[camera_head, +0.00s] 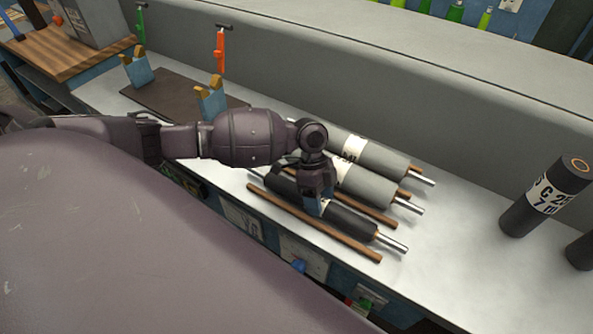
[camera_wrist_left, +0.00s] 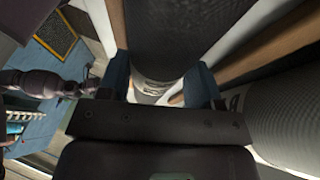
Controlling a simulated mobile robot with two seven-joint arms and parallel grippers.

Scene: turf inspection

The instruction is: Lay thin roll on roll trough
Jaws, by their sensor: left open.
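The thin roll, a dark roll with a metal end pin (camera_head: 355,223), lies between two wooden rails on the grey bench, nearest the front edge. My left gripper (camera_head: 318,204) points down over its middle. In the left wrist view its open fingers (camera_wrist_left: 160,85) stand on either side of the thin roll (camera_wrist_left: 160,35), near its white label. Whether they touch it I cannot tell. The roll trough, a brown board (camera_head: 170,98) with two blue, wood-tipped notched supports, stands empty at the back left.
Two thicker grey rolls (camera_head: 371,186) lie just behind the thin roll, close to my left gripper. A wooden rail (camera_head: 315,222) runs along the front. A dark labelled roll (camera_head: 545,196) stands upright at the right. Orange (camera_head: 220,50) and green clamps stand behind the trough.

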